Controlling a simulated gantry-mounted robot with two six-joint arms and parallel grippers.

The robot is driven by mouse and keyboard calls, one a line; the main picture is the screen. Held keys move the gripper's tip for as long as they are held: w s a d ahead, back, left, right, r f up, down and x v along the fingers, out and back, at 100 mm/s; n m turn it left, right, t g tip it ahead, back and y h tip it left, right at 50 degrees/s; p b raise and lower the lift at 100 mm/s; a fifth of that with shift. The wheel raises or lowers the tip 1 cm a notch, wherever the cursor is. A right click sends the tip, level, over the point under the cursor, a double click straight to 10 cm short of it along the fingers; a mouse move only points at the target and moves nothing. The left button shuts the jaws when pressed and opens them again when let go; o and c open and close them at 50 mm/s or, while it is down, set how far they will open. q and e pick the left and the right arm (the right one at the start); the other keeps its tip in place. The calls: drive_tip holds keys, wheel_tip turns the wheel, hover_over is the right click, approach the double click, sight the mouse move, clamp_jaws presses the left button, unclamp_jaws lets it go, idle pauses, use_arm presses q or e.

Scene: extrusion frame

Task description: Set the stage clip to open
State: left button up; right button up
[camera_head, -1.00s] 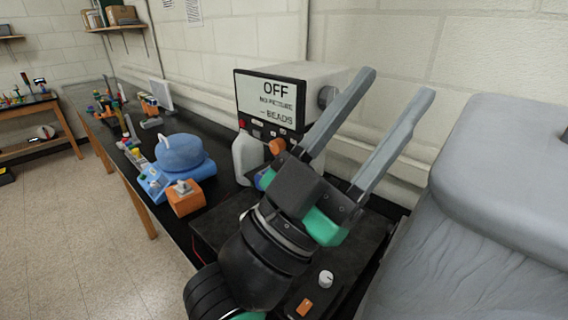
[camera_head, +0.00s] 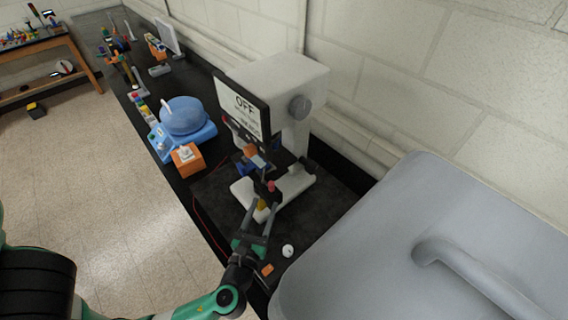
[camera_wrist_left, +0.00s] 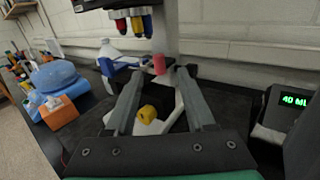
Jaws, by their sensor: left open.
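The white microscope (camera_head: 275,80) stands on a dark mat, its front screen (camera_head: 243,110) reading OFF. Above its foot are a red-pink knob (camera_head: 271,186) and a yellow knob (camera_head: 262,204); they also show in the left wrist view as the red-pink knob (camera_wrist_left: 159,64) and yellow knob (camera_wrist_left: 147,113). I cannot tell which part is the stage clip or how it is set. My left gripper (camera_head: 265,208) is open and empty, reaching in low at the microscope's front. In the left wrist view the red-pink knob lies between its fingertips (camera_wrist_left: 160,76), contact unclear. My right gripper is not in view.
Coloured objective lenses (camera_wrist_left: 133,24) hang above the stage. A white bottle (camera_wrist_left: 109,54) stands behind. A blue round device (camera_head: 183,117) and an orange box (camera_head: 187,159) are to the left. A large grey covered object (camera_head: 400,240) fills the right. A box with green digits (camera_wrist_left: 290,115) is at right.

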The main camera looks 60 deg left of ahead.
sight(272, 182)
use_arm(q)
drive_tip(key=x, duration=1.1)
drive_tip(key=shift+w+a+p, duration=0.15)
drive_tip(key=shift+a+p, duration=0.1)
drive_tip(key=shift+p, duration=0.15)
clamp_jaws()
